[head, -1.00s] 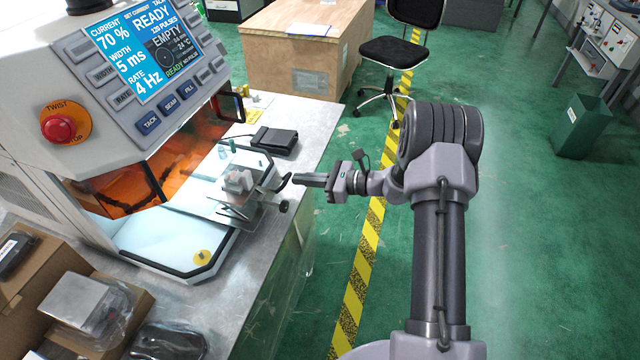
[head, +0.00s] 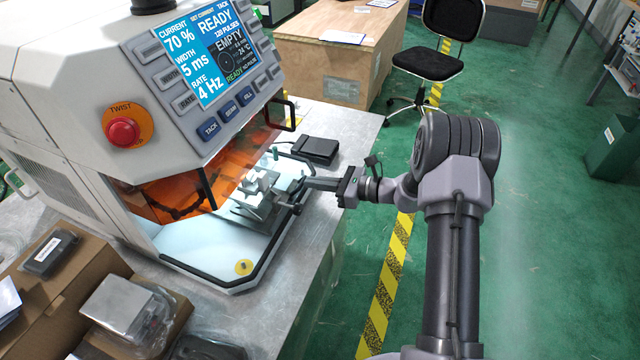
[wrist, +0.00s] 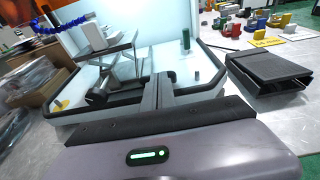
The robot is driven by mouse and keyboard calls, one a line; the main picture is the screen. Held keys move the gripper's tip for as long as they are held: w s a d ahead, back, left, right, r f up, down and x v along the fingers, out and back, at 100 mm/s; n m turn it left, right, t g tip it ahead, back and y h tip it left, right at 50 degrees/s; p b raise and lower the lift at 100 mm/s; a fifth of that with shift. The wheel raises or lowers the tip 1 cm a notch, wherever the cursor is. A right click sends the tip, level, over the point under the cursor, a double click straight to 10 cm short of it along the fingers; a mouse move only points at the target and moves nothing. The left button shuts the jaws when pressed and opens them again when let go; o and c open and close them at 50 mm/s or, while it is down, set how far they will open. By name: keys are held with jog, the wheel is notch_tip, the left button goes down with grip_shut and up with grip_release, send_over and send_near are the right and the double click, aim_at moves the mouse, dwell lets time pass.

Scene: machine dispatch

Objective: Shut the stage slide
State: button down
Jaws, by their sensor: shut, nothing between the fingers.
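The stage slide (head: 256,205) is a metal stage bearing a pale block, low in the machine's lit opening, partly beneath the orange shield (head: 190,190). In the wrist view the stage (wrist: 120,50) is at upper left, with its plates and block visible. My gripper (head: 308,183) is shut and empty, pointing left at the stage's outer right side. Its fingertips appear to meet the dark handle there, but contact is hard to confirm. The shut fingers (wrist: 162,90) also show in the wrist view, reaching over the black rim of the machine's bed.
A black pedal-like box (head: 316,149) lies on the bench right of the machine. A red stop button (head: 123,131) and a screen (head: 208,55) are on the machine front. Cardboard boxes (head: 60,290) stand at lower left. Green floor is open at right.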

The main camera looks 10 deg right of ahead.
aim_at(291, 185)
jog(key=x, duration=0.3)
jog(key=r+x, duration=0.1)
jog(key=x, duration=0.3)
jog(key=shift+w+a+r, duration=0.15)
jog(key=shift+r, duration=0.15)
jog(key=shift+w+r, duration=0.1)
jog(key=shift+r, duration=0.05)
